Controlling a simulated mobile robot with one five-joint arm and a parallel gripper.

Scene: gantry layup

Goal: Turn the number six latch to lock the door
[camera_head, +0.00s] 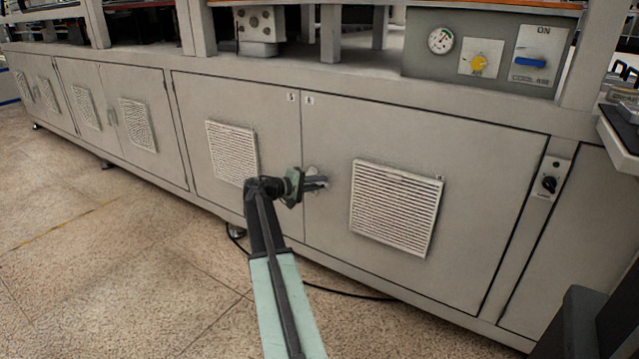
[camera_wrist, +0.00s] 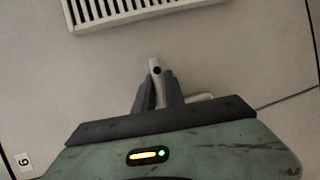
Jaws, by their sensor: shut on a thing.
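The number six door (camera_head: 330,133) is a grey cabinet panel with a small tag marked 6 (camera_wrist: 24,161) near its edge. It stands flush beside the neighbouring door. Its latch (camera_wrist: 155,68) is a small metallic handle with a dark round spot, low on the door by the seam. My gripper (camera_head: 317,183) reaches the latch from the front. In the wrist view my gripper (camera_wrist: 158,86) has its two dark fingers shut on the latch, one on each side. The fingers hide part of the latch, and its exact turn is hard to tell.
A white vent grille (camera_head: 395,208) is right of my gripper, another (camera_head: 232,152) left. A black knob (camera_head: 549,185) and a panel with a gauge (camera_head: 440,40) are farther right. A black cable (camera_head: 345,292) lies on the floor. The front floor is largely clear.

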